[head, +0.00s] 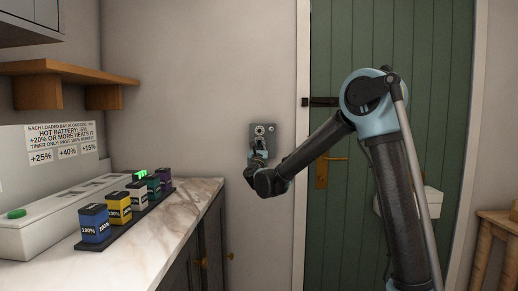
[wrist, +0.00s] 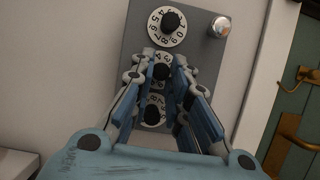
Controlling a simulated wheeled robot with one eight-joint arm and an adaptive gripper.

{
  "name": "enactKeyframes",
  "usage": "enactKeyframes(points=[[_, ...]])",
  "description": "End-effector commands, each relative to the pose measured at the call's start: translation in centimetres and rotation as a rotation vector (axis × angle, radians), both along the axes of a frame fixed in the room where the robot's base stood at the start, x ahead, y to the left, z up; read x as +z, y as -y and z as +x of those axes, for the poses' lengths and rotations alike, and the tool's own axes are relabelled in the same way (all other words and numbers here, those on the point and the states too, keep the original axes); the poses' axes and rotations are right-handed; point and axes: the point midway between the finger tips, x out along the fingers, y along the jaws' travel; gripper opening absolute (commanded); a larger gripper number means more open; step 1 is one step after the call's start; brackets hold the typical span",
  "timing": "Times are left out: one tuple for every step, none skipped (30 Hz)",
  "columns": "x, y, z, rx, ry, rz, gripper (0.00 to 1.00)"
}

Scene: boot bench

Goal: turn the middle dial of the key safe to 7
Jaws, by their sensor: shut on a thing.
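The key safe (head: 271,131) is a grey plate on the wall left of the green door, with a column of white numbered dials with black knobs. In the wrist view, the top dial (wrist: 166,35) is clear of my fingers. The middle dial (wrist: 160,72) lies between my fingertips, its numbers mostly covered. The lower dial (wrist: 153,113) shows between my fingers. My gripper (wrist: 163,68) is shut on the middle dial's black knob; its fingertips also show in the head view (head: 259,149). The number the middle dial is set to cannot be read.
A silver round knob (wrist: 219,26) sits at the plate's upper right. The green door (head: 345,75) with a brass handle (head: 322,171) is to the right. A marble counter (head: 185,202) at left holds several coloured batteries (head: 119,207) in a row. The wall around the safe is clear.

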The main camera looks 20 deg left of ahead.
Motion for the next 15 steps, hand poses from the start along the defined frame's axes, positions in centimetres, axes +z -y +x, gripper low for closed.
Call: enactKeyframes(points=[[-0.08,0.01,-0.03,0.001,-0.002,0.004,0.0],[-0.08,0.01,-0.03,0.001,-0.003,0.007,0.0],[-0.09,0.01,-0.03,0.0,-0.003,0.01,0.0],[-0.09,0.01,-0.04,0.0,-0.004,0.013,0.0],[-0.09,0.01,-0.04,0.0,-0.005,0.016,0.0],[-0.09,0.02,-0.04,0.0,-0.006,0.02,0.0],[-0.1,0.02,-0.03,0.0,-0.006,0.023,0.0],[-0.1,0.02,-0.03,-0.001,-0.007,0.026,0.0],[-0.1,0.03,-0.04,-0.001,-0.008,0.032,0.0],[-0.1,0.03,-0.04,-0.001,-0.009,0.035,0.0],[-0.1,0.03,-0.04,-0.002,-0.01,0.039,0.0],[-0.11,0.03,-0.05,-0.001,-0.012,0.046,0.0],[-0.12,0.02,-0.05,-0.001,-0.013,0.051,0.0],[-0.12,0.01,-0.05,-0.001,-0.014,0.056,0.0],[-0.12,-0.01,-0.06,0.0,-0.016,0.065,0.0]])
